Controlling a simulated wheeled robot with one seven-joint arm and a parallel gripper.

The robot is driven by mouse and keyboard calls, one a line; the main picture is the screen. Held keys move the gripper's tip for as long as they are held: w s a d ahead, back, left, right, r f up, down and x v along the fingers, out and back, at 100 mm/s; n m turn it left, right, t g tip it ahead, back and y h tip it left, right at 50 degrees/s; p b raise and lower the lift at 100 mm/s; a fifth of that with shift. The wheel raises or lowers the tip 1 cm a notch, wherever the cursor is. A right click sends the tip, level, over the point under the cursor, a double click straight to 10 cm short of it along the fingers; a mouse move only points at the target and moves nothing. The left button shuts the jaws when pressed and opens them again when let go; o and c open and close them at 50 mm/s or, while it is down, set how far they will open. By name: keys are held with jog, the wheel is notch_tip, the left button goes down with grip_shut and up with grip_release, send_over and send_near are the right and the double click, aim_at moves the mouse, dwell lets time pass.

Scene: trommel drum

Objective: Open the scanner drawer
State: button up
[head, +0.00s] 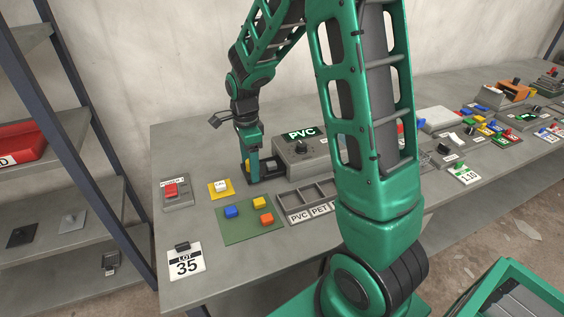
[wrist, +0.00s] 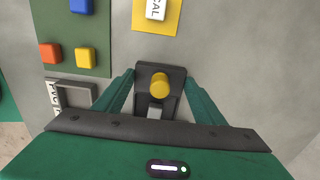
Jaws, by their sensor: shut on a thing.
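The grey scanner (head: 300,152) stands on the bench, with a lit PVC sign and a black dial. A dark drawer-like part (head: 272,168) sits at its left side. My gripper (head: 250,178) points down at this part, left of the scanner. In the wrist view my gripper (wrist: 160,85) has a finger on each side of a dark piece (wrist: 176,73) with a round yellow knob (wrist: 159,84). It is shut on this piece. My palm hides the scanner in the wrist view. I cannot tell how far the drawer is out.
A red button box (head: 172,190), a yellow CAL pad (head: 221,188) and a green mat (head: 240,226) with colored blocks lie in front and left. A divided tray (head: 305,200) is in front of the scanner. My arm hides part of the bench. Shelves stand left.

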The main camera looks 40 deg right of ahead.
jog(key=shift+w+a+r, duration=0.1)
jog(key=shift+w+a, duration=0.15)
jog(key=shift+a, duration=0.25)
jog(key=shift+w+a+r, duration=0.1)
jog(key=shift+w+a, duration=0.15)
jog(key=shift+a, duration=0.25)
jog(key=o, duration=0.5)
jog(key=shift+o, duration=0.2)
jog(key=shift+f, duration=0.1)
jog(key=shift+s, duration=0.2)
jog(key=shift+r, duration=3.45)
